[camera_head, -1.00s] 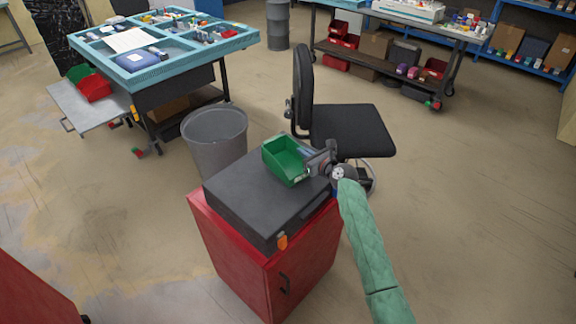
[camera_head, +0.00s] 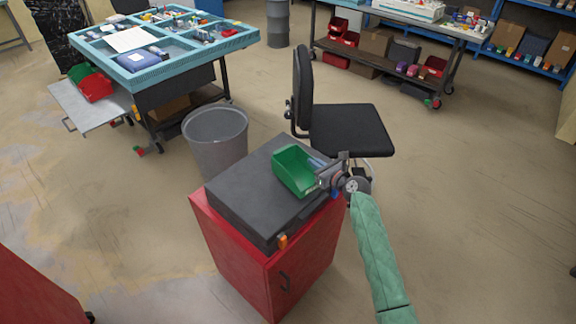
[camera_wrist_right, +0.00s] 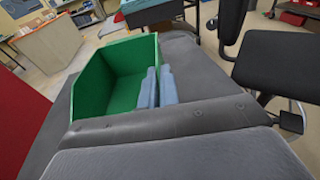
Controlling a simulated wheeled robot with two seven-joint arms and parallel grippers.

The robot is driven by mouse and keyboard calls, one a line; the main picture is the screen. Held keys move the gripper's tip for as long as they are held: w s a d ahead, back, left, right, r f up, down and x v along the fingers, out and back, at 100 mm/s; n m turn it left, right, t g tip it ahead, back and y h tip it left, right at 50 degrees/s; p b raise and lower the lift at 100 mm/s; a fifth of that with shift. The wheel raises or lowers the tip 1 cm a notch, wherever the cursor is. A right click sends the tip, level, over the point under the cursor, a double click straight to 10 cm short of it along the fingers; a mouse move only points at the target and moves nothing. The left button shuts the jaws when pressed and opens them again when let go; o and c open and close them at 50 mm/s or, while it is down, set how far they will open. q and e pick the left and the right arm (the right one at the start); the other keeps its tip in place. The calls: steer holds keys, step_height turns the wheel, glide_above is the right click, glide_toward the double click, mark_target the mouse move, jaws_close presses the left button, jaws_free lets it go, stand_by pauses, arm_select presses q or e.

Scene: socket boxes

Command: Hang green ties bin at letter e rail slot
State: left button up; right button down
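The green bin (camera_head: 293,173) is over the right part of the black case's top, open side up; I cannot tell whether it touches the case. My right gripper (camera_head: 322,173) is at the bin's right side. In the right wrist view, the green bin (camera_wrist_right: 115,77) fills the left middle, and its inside looks empty. The two blue-grey fingers of the right gripper (camera_wrist_right: 158,87) are close together at the bin's right wall, one inside and one outside. No rail or letter e can be made out. My left gripper is out of view.
The black case (camera_head: 250,190) lies on a red cabinet (camera_head: 270,265). A grey bucket (camera_head: 217,145) stands behind it, and a black office chair (camera_head: 345,130) behind right. A blue-topped workbench (camera_head: 150,75) stands back left. Open floor lies right and left of the cabinet.

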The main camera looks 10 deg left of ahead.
steer(key=shift+p+v, duration=0.7)
steer(key=shift+v, duration=0.95)
steer(key=shift+s+d+f, duration=0.15)
steer(key=shift+s+d, duration=0.1)
steer(key=shift+s, duration=0.05)
